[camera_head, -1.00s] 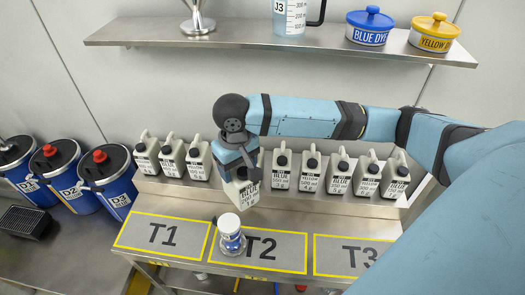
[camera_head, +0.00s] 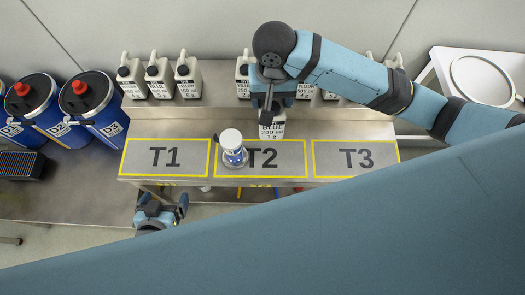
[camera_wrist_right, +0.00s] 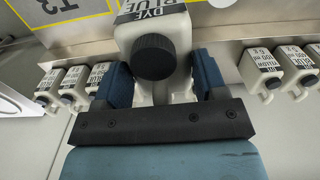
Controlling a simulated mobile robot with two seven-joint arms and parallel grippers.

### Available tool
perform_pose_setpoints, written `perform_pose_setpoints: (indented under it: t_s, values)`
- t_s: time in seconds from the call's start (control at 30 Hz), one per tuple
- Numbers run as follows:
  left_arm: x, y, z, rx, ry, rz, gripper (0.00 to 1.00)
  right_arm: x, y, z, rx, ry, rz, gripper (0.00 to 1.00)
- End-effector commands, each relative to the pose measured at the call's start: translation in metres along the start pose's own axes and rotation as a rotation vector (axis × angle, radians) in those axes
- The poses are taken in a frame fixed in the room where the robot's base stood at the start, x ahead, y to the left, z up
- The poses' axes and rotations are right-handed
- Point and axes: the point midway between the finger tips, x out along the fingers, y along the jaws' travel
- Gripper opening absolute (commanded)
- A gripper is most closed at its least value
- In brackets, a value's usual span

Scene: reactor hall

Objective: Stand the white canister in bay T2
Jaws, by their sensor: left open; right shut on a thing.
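A white canister (camera_head: 271,130) with a black-and-white BLUE 200 ml label is held by my right gripper (camera_head: 271,103). It hangs roughly upright over the back edge of bay T2 (camera_head: 290,170); I cannot tell its exact height. In the right wrist view the canister (camera_wrist_right: 128,38) and its black cap show between the two blue fingers of the gripper (camera_wrist_right: 160,72). A small jar (camera_head: 233,150) with a white lid and blue contents stands at the left side of T2. My left gripper (camera_head: 166,205) is open and empty, in front of the bench below T1.
Bay T1 (camera_head: 140,166) and bay T3 (camera_head: 330,170) are bare. Several similar canisters (camera_head: 160,78) line the raised step behind the bays. Blue drums (camera_head: 96,103) with red caps stand at the left. A white stand with a ring (camera_head: 480,80) is at the right.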

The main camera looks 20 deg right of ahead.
Motion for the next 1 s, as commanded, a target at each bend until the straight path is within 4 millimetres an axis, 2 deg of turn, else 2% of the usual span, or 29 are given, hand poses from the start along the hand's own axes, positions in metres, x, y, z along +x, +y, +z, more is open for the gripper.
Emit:
perform_pose_setpoints:
  t_s: [0.07, 0.17, 0.6, 0.7, 1.0]
  values:
    - [-0.003, 0.0, -0.002, -0.001, -0.002, 0.0, 0.99, -0.002, -0.01, 0.009, 0.029, -0.002, -0.004, 0.09]
    - [-0.003, 0.001, 0.0, -0.001, -0.005, 0.001, 0.99, 0.009, -0.014, 0.012, 0.048, -0.002, -0.002, 0.09]
    - [-0.001, 0.001, 0.005, -0.001, -0.008, 0.001, 0.99, 0.12, -0.013, 0.012, 0.048, -0.001, 0.001, 0.09]
    - [0.0, 0.001, 0.004, -0.001, -0.007, 0.001, 0.99, 0.139, -0.014, 0.012, 0.048, 0.0, -0.001, 0.09]
    - [0.0, 0.001, 0.003, -0.001, -0.004, 0.001, 0.99, 0.163, -0.015, 0.012, 0.047, 0.001, -0.003, 0.09]
